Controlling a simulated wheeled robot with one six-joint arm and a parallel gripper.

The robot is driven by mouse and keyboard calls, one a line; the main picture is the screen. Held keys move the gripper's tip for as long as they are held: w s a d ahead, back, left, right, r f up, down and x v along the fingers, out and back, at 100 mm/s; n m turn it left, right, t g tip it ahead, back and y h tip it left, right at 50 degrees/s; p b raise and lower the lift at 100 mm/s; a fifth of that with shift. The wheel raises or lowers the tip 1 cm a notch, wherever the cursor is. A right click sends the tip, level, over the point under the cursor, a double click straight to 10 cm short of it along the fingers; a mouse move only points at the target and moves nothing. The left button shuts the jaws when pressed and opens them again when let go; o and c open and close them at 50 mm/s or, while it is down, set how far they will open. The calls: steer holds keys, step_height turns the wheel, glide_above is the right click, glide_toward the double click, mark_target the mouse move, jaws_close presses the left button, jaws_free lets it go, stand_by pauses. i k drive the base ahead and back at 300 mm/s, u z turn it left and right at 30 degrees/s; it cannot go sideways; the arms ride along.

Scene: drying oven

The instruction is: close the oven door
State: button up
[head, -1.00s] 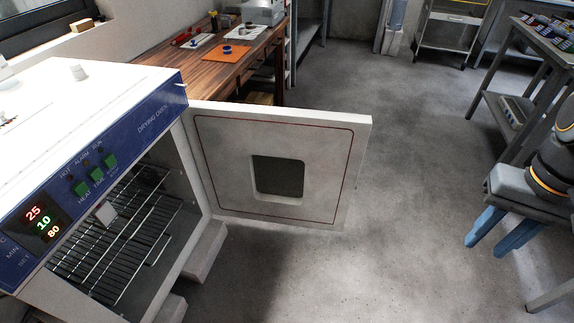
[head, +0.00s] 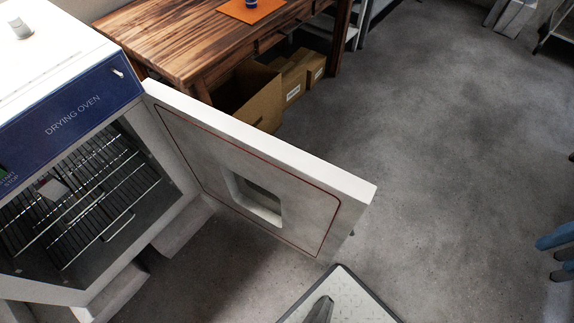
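The drying oven (head: 72,115) stands at the left, white with a blue front panel. Its door (head: 240,170) is wide open, swung out to the right from the hinge side of the front. The door's inner face shows, with a red outline and a small square window. Wire racks (head: 85,190) show inside the open chamber. My gripper (head: 549,258) is at the far right edge, mostly cut off. Its blue fingers look apart and hold nothing visible. It is well to the right of the door, with floor between them.
A wooden table (head: 190,45) stands behind the door, with cardboard boxes (head: 250,92) under it. An orange mat (head: 250,10) lies on the table. The concrete floor (head: 440,130) right of the door is clear. Part of my base shows at the bottom.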

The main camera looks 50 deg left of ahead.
mark_target(311, 204)
steer(key=i, duration=2.4)
steer(key=u, duration=4.35)
